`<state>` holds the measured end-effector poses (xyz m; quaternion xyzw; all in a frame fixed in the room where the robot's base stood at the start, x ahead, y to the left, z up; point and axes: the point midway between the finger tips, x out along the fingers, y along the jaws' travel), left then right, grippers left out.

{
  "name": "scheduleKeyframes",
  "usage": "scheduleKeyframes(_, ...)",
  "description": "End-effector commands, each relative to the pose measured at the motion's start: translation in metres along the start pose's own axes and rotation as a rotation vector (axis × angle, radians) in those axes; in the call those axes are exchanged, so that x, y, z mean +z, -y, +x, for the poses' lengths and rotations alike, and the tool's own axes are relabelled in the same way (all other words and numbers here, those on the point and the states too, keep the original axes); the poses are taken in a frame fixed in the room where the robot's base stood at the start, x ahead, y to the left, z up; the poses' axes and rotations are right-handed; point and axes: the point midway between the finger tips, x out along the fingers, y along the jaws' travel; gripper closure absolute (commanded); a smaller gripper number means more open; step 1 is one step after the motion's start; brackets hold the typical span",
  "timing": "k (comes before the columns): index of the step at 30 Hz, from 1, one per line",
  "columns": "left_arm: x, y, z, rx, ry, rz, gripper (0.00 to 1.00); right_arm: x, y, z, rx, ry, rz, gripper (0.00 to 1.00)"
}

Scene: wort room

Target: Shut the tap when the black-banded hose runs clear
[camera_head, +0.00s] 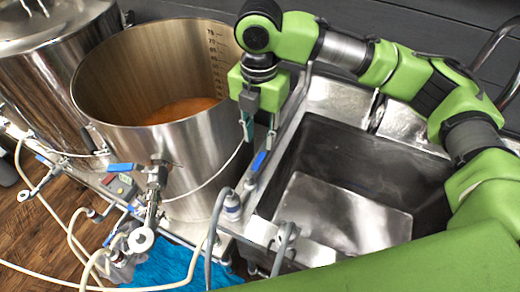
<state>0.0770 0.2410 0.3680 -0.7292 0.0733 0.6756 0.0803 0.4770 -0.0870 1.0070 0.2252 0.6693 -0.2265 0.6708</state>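My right gripper (258,134) points down at the rim of the open steel kettle, above a blue tap handle (258,162) beside the sink. Its two fingers look spread, with nothing visible between them; the handle is just below and I cannot tell if they touch. No black band or flowing liquid is discernible. My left gripper is not in view.
The open kettle (185,160) holds orange-brown liquid (180,111). A lidded steel vessel (40,80) stands left. The sink (345,150) on the right looks empty. Cream hoses (75,235), a pump (118,255) and a blue cloth-like patch (165,268) crowd the lower left.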

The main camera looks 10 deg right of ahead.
Motion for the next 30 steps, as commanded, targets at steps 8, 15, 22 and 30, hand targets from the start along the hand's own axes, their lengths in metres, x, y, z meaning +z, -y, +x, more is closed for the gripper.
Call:
scheduleKeyframes(8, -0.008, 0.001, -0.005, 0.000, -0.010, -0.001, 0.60, 0.000, 0.001, 0.053, -0.002, -0.001, -0.001, 0.72)
scheduleKeyframes(15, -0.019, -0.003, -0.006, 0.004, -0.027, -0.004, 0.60, 0.000, 0.000, 0.073, 0.001, 0.000, 0.000, 0.72)
scheduleKeyframes(22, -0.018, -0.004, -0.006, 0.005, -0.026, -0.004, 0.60, 0.000, 0.000, 0.074, 0.001, 0.000, 0.000, 0.72)
scheduleKeyframes(30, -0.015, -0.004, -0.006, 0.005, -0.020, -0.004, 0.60, 0.000, 0.000, 0.074, 0.001, 0.000, 0.000, 1.00)
